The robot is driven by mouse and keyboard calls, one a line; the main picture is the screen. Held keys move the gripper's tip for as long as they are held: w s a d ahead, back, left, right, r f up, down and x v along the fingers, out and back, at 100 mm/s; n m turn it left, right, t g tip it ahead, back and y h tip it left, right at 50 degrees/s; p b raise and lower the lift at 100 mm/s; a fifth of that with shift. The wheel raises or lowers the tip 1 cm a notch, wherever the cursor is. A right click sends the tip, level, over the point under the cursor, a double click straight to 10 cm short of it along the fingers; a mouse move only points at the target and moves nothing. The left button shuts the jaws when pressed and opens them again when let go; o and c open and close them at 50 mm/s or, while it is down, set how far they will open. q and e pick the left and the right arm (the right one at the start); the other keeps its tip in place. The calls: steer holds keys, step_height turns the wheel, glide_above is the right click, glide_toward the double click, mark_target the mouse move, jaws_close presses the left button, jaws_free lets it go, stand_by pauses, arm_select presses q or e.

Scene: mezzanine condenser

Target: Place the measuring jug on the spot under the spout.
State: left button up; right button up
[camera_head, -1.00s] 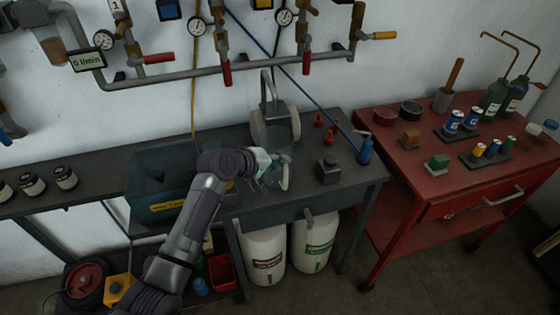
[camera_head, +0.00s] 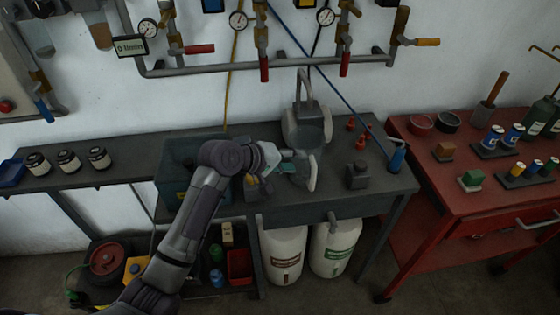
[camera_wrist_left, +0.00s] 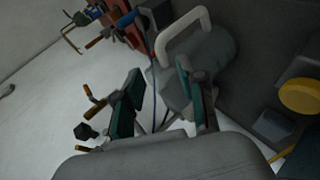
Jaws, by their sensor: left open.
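The measuring jug (camera_head: 300,160), see-through grey with a pale handle (camera_head: 311,175), is on the dark bench, just in front of the grey hooked spout (camera_head: 304,88). Whether it sits exactly on the spot under the spout is hidden. My left gripper (camera_head: 287,167) is open, just left of the jug's handle. In the left wrist view, the fingers of my left gripper (camera_wrist_left: 162,98) are apart, and the jug (camera_wrist_left: 205,55) with its pale handle (camera_wrist_left: 186,33) lies beyond them. I cannot tell whether a finger touches it. My right gripper is not in view.
A dark bin (camera_head: 180,165) stands left of the jug. Small red fittings (camera_head: 356,132), a dark block (camera_head: 357,176) and a blue bottle (camera_head: 396,158) stand to its right. Pipes with valve handles (camera_head: 264,68) run along the wall above. A red cart (camera_head: 450,210) is at right.

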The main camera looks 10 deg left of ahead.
arm_select(q)
steer(key=v, duration=0.5)
steer(key=shift+a+r, duration=0.1)
